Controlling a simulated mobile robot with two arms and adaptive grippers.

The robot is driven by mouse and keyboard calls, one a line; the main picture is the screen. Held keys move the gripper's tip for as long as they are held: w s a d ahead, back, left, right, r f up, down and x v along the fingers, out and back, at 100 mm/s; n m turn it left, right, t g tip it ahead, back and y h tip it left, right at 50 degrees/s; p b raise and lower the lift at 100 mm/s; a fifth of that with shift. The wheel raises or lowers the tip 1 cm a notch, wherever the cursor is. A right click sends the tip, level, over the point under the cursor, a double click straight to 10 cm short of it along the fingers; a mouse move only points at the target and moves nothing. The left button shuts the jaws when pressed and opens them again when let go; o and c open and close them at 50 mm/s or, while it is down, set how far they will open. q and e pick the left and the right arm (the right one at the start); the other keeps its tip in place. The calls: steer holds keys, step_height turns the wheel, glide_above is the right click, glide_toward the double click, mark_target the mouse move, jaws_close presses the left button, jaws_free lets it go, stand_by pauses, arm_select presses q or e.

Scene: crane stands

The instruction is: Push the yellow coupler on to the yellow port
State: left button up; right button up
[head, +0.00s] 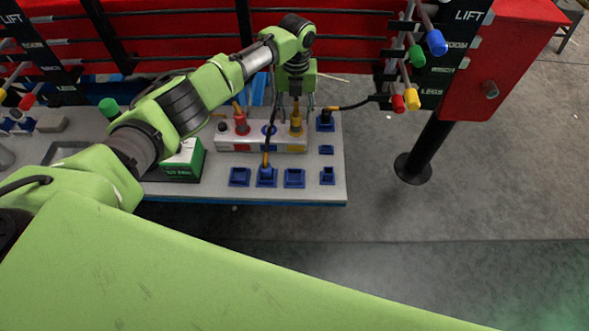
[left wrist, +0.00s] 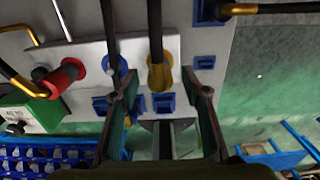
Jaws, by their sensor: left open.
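The yellow coupler (head: 296,124) stands at the right end of a pale port block (head: 228,145), above a yellow square mark. My left gripper (head: 297,104) is above and around the coupler, fingers spread. In the left wrist view the yellow coupler (left wrist: 158,76), with its black hose, lies between the two open fingers (left wrist: 162,95) with gaps on both sides. My right gripper is not in view.
A red coupler (head: 241,125) and a blue port (head: 270,130) share the block. Several blue sockets (head: 294,178) line the table's front and right. A green box (head: 184,160) stands left. A rack (head: 455,60) with coloured handles rises at right. Black hoses pass close to my gripper.

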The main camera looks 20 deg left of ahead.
arm_select(q)
steer(key=shift+r+p, duration=2)
steer(key=shift+r, duration=0.5)
steer(key=shift+r, duration=0.1)
step_height(320, 180, up, 12)
steer(key=shift+f, duration=0.2)
